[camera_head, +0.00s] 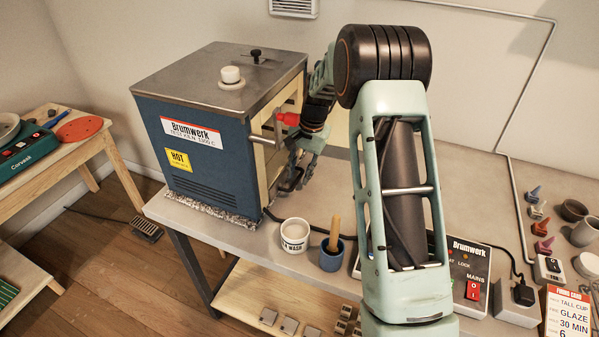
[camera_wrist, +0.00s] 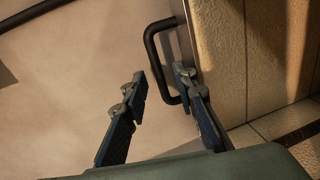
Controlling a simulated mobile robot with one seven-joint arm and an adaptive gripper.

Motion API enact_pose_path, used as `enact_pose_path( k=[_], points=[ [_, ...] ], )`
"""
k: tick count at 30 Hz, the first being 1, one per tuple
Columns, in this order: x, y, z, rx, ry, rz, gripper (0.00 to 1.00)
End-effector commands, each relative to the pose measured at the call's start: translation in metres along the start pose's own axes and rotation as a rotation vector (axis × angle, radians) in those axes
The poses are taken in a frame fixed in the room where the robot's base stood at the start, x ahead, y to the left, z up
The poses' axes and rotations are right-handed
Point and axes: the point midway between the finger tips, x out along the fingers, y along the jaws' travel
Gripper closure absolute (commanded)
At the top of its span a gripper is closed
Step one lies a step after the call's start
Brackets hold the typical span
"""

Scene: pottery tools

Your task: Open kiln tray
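The kiln (camera_head: 215,125) is a blue box with a grey metal top, standing on the workbench at the left. Its pale front side faces right. In the wrist view a black bar handle (camera_wrist: 152,55) stands out from a narrow grey metal front (camera_wrist: 184,32) beside pale brick-like blocks. My gripper (camera_head: 300,168) is low beside the kiln's front. In the wrist view my gripper (camera_wrist: 160,80) is open, with a finger on each side of the handle's lower end. I cannot tell whether either finger touches it. The tray's inside is hidden.
A white cup (camera_head: 295,236) and a blue pot with a wooden tool (camera_head: 332,255) stand below my gripper on the bench. A control box (camera_head: 468,270) with a red switch is to the right. A red-tipped lever (camera_head: 288,119) juts from the kiln above my gripper.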

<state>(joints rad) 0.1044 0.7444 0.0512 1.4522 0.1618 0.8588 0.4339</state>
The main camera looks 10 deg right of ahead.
Motion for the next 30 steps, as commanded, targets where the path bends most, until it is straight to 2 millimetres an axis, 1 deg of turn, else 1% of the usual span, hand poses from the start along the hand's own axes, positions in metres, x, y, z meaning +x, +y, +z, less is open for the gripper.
enact_pose_path(
  k=[6, 8, 13, 14, 26, 30],
  points=[
    [0.001, 0.000, 0.000, 0.000, 0.000, 0.000, 0.74],
    [0.000, 0.000, 0.000, 0.000, 0.000, 0.000, 0.80],
    [0.000, 0.000, 0.000, 0.000, 0.000, 0.000, 0.98],
    [0.000, 0.000, 0.000, 0.000, 0.000, 0.000, 1.00],
    [0.000, 0.001, 0.000, 0.000, 0.001, 0.000, 1.00],
    [-0.001, 0.010, 0.000, 0.002, 0.001, 0.001, 1.00]
  ],
)
